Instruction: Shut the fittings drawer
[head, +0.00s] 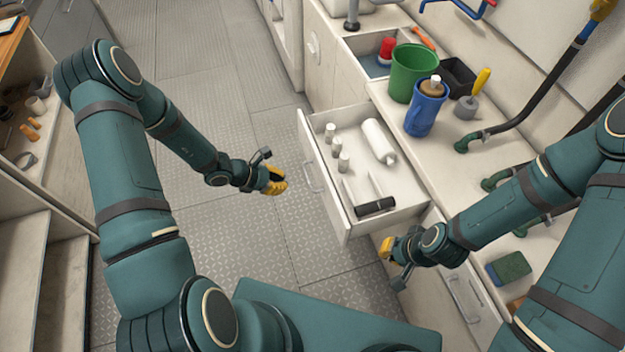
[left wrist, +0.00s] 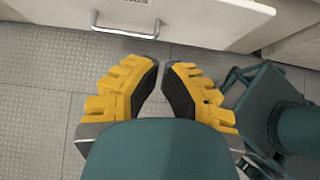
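The white fittings drawer (head: 325,190) is pulled out of the bench in the head view. It holds small pale cylinders, a white bottle and a black-handled tool. Its bar handle (head: 312,178) is on the front face, toward my left gripper (head: 277,181). In the left wrist view the drawer front (left wrist: 215,22) and handle (left wrist: 125,30) lie beyond the left fingertips. The left gripper (left wrist: 161,68) is empty, with a narrow gap between its fingers, apart from the handle. My right gripper (head: 388,249) is below and right of the drawer's near corner; its finger gap is unclear.
A green bucket (head: 413,72), a blue jug (head: 426,108) and a black bin (head: 457,76) stand on the bench. An open compartment (head: 352,44) with a red-topped item is farther back. The metal floor (head: 235,230) left of the drawer is clear. Shelving stands at far left.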

